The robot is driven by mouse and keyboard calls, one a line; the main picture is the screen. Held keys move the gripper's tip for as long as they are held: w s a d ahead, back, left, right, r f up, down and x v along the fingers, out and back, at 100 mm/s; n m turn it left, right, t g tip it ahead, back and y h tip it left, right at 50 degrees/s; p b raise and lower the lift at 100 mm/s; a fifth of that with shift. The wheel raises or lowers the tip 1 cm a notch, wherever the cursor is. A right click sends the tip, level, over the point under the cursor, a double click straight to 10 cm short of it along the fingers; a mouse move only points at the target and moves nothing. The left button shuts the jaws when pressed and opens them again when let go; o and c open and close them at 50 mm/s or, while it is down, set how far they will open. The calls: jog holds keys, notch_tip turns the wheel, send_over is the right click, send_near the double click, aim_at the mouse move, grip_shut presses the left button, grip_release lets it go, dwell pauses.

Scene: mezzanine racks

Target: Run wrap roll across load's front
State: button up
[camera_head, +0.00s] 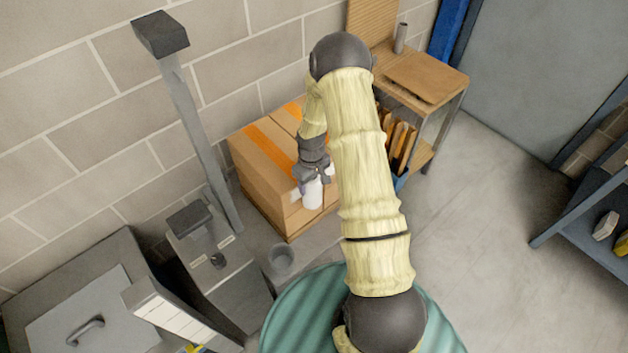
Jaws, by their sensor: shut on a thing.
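The load (262,180) is a stack of brown cartons with orange tape, standing by the block wall left of my arm. My gripper (312,180) is at the load's front right side, pointing down. It is shut on the white wrap roll (313,194), which hangs upright below the fingers, close to the carton face. A small pale patch shows on the carton just left of the roll. I cannot tell whether the roll touches the carton. My arm hides the load's right part.
A grey post machine (205,150) stands left of the load, with a grey cup-like thing (282,259) near its base. A wooden-topped bench (425,78) is behind at right. A blue rack (590,215) stands far right. The floor (490,220) between is clear.

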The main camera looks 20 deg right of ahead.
jog(key=shift+w+a, duration=0.1)
jog(key=shift+w, duration=0.05)
jog(key=shift+s+a, duration=0.3)
jog(key=shift+a, duration=0.4)
jog(key=shift+s+a, duration=0.25)
jog(key=shift+a, duration=0.4)
jog(key=shift+s+a, duration=0.1)
jog(key=shift+a, duration=0.05)
jog(key=shift+s+a, duration=0.3)
jog(key=shift+a, duration=0.3)
jog(key=shift+s+a, duration=0.25)
jog(key=shift+a, duration=0.3)
jog(key=shift+s+d, duration=0.1)
jog(key=s+d, duration=0.2)
jog(key=s, duration=0.4)
jog(key=shift+s+d, duration=0.15)
jog(key=shift+s, duration=0.1)
jog(key=shift+w, duration=0.15)
